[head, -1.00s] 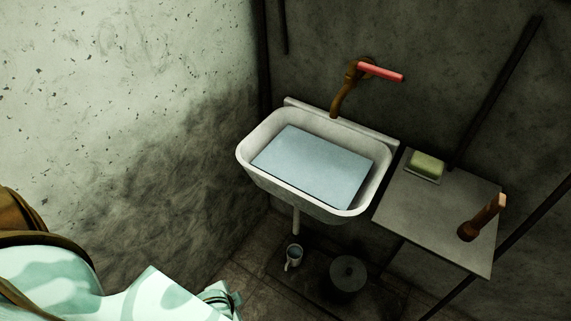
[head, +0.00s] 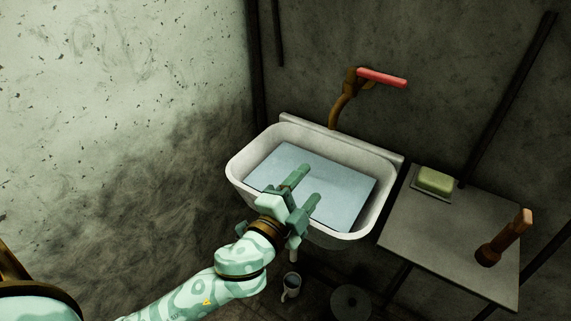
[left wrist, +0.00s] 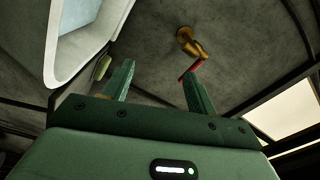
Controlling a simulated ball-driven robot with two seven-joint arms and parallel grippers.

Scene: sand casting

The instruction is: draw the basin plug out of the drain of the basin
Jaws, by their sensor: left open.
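The white basin (head: 238,165) hangs on the back wall and holds a flat, pale blue sheet of water (head: 345,185). No plug or drain can be made out in the basin; my gripper covers part of the water. My left gripper (head: 305,183) is open and empty, its two fingers over the front part of the basin in the head view. In the left wrist view its fingers (left wrist: 160,80) stand apart with nothing between them, and the basin rim (left wrist: 88,75) shows at the upper left. My right gripper is not in view.
A rusty tap (head: 343,103) with a red lever (head: 382,77) rises behind the basin. A grey side table (head: 430,235) at right bears green soap (head: 435,181) and a brown wooden-handled tool (head: 503,240). A mug (head: 291,286) and dark round object (head: 350,302) are below.

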